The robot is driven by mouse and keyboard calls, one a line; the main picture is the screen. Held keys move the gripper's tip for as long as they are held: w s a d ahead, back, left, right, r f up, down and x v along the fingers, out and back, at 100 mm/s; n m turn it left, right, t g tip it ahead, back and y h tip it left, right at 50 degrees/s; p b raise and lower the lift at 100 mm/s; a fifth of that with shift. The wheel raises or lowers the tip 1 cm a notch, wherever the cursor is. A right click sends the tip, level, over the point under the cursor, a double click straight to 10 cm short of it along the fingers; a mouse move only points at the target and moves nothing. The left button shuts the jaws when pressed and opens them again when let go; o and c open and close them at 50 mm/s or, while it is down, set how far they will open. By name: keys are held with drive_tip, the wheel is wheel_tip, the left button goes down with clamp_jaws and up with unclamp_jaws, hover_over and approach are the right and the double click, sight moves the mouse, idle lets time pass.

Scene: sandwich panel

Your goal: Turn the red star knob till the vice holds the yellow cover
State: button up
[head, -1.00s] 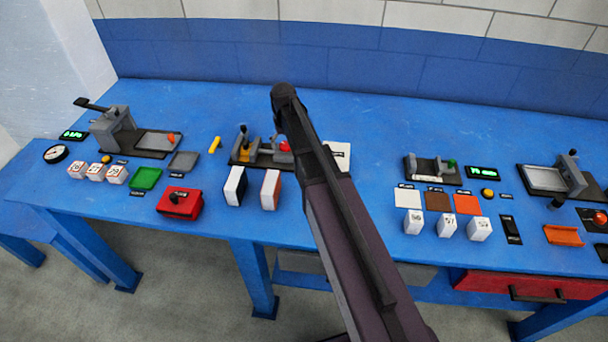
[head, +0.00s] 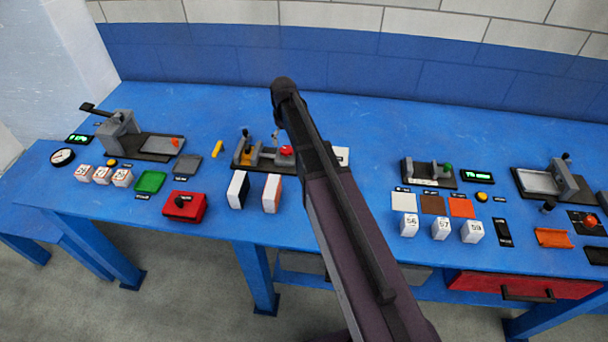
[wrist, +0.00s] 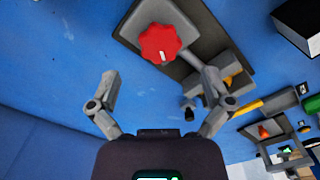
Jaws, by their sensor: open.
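The red star knob (wrist: 159,43) shows large at the top middle of the wrist view, on a grey block of the vice, with a white mark near its lower edge. In the head view the knob (head: 286,150) sits at the right end of the vice (head: 266,164), partly behind my arm. A yellow cover (wrist: 233,78) shows at the vice's far end in the wrist view. My gripper (wrist: 160,80) is open and empty, its two fingers spread to either side below the knob. It appears clear of the knob; the exact gap is hard to tell.
A loose yellow bar (head: 217,149) lies left of the vice. A red box with a black knob (head: 184,206) and two upright white-faced blocks (head: 237,190) stand in front. A second vice with a green knob (head: 430,172) is to the right. Bare blue bench lies behind the vice.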

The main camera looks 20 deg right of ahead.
sight(286, 149)
drive_tip(key=shift+r+p, duration=4.6)
drive_tip(key=shift+r, duration=0.25)
drive_tip(key=s+f+m+b, duration=0.2)
drive_tip(key=s+f+b, duration=0.1)
drive_tip(key=s, duration=0.8)
drive_tip(key=s+f+m+b, duration=0.2)
drive_tip(key=s+f+b, duration=0.2)
drive_tip(key=s, duration=0.6)
drive_tip(key=shift+s, duration=0.4)
drive_tip(key=shift+r, duration=0.1)
